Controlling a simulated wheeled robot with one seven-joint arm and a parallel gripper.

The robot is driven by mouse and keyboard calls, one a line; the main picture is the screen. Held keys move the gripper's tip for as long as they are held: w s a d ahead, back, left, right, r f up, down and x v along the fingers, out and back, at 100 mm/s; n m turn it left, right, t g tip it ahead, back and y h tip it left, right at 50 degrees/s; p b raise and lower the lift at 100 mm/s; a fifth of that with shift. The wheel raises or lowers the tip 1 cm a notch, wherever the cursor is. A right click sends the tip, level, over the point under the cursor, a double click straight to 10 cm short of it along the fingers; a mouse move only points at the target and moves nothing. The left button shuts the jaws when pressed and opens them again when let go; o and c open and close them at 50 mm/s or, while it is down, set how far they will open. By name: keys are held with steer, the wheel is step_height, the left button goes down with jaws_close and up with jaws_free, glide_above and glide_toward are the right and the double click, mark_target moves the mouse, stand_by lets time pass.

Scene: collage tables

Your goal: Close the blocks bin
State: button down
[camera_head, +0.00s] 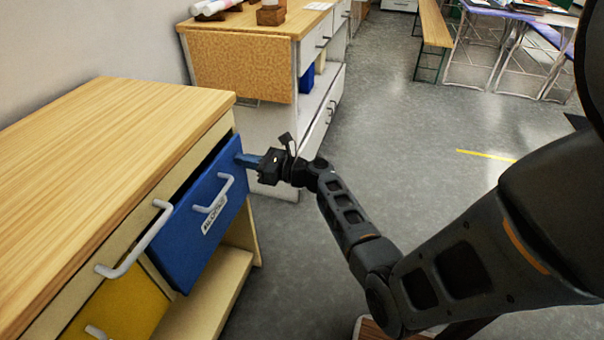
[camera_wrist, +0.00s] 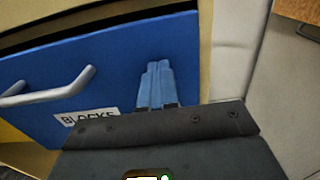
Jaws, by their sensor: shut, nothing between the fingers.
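The blocks bin (camera_head: 200,235) is a blue drawer front with a white handle and a white label in the wooden cabinet. It stands partly out, with a dark gap along its top edge. In the wrist view the blue front (camera_wrist: 110,75) fills the left and middle, and its label reads "BLOCKS". My gripper (camera_head: 243,159) is at the upper right part of the blue front, right of the handle. Its blue fingers (camera_wrist: 157,82) are together and empty, pointing at the front. They look very close to it; I cannot tell whether they touch.
A long white handle (camera_head: 135,243) sits on the cabinet left of the blue front. A yellow bin (camera_head: 122,308) is at its lower left. A second wooden cabinet (camera_head: 240,65) stands behind. Open grey floor (camera_head: 400,130) lies to the right, with a bench (camera_head: 433,22) farther back.

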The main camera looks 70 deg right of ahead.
steer(key=w, duration=0.3)
steer(key=shift+w+a+r, duration=0.1)
steer(key=shift+w, duration=0.15)
steer(key=shift+w, duration=0.1)
steer(key=shift+a, duration=0.1)
